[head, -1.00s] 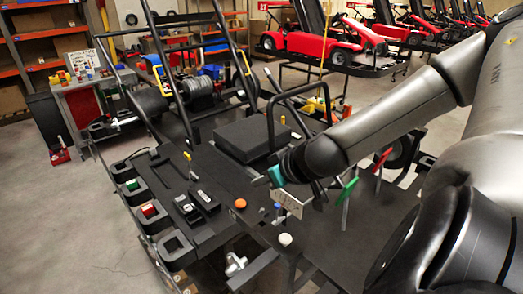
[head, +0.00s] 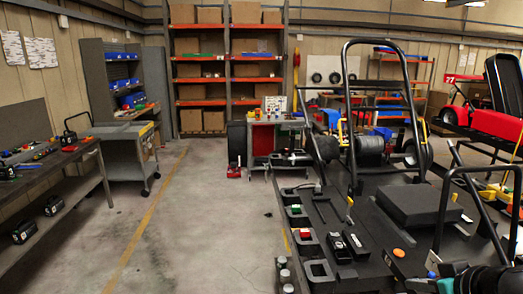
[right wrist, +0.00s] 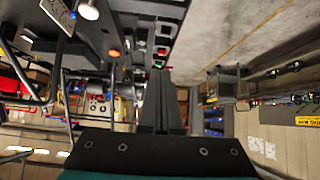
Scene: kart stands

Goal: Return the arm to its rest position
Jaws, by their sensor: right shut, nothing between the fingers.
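My right gripper (head: 420,286) shows only in part at the bottom right of the head view, beside a teal band on my wrist. It is low over the near right part of the dark kart stand (head: 375,222). In the right wrist view the two dark fingers of my right gripper (right wrist: 158,105) lie together, shut with nothing between them. Most of my right arm is outside the head view. My left gripper is in neither view now.
The stand holds an orange knob (head: 399,253), a black pad (head: 412,203) and upright black bars. A red block (head: 305,234) sits in a side holder. A workbench (head: 70,160) and grey cart (head: 125,150) stand left. The floor (head: 190,230) between is clear.

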